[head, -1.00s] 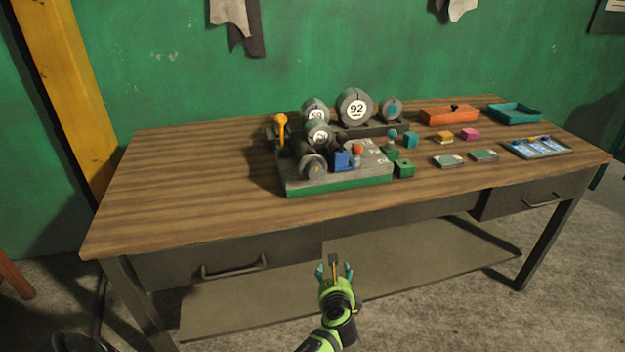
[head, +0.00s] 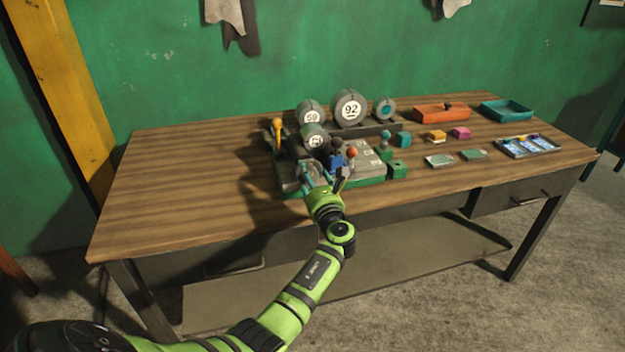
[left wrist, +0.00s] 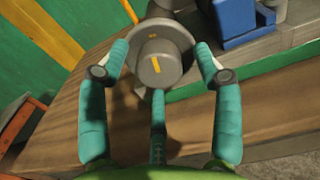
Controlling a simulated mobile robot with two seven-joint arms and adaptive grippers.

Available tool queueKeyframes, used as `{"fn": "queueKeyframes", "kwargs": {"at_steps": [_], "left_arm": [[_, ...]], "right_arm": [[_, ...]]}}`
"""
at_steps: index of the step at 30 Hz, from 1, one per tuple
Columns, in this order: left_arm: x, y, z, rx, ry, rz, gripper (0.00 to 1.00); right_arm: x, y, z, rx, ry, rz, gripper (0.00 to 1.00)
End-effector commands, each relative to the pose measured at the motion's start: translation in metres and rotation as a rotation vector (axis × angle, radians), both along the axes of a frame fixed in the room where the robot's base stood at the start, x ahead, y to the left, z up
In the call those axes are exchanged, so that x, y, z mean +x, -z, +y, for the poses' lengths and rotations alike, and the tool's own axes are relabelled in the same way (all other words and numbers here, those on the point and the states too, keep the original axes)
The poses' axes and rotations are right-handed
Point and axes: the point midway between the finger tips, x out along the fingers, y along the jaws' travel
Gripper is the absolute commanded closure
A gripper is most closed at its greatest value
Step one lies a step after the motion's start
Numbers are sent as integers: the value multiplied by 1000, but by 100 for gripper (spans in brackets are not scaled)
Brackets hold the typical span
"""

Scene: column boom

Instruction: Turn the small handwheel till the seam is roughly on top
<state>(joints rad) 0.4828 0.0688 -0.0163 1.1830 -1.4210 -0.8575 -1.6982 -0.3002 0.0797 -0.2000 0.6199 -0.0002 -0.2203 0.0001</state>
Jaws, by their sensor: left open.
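The small handwheel (left wrist: 170,32) is a grey round wheel with a raised hub at the front of the machine. I cannot tell whether this mark is the seam. In the head view the wheel (head: 308,171) is partly hidden by my left gripper (head: 324,182). The left gripper is open; in the left wrist view its teal fingers (left wrist: 160,62) spread around the hub, one on each side and one below. Contact is unclear. My right gripper is not in view.
A blue block (left wrist: 235,18) stands close right of the wheel. An orange-topped lever (head: 277,128) and numbered grey drums (head: 349,108) stand on or behind the machine. Small blocks, an orange tray (head: 440,116) and a teal tray (head: 506,112) lie right. The table's left side (head: 180,180) is clear.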

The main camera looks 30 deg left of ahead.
Motion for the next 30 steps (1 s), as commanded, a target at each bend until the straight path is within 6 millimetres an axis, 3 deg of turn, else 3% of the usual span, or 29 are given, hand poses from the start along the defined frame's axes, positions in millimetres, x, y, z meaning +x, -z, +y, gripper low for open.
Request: {"fn": "queueKeyframes", "kwargs": {"at_steps": [8,12,30], "left_arm": [[1,0,1,-1,0,0,34],[1,0,1,-1,0,0,90],[1,2,1,-9,1,-6,91]], "right_arm": [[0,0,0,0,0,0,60],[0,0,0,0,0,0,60],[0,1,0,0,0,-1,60]]}}
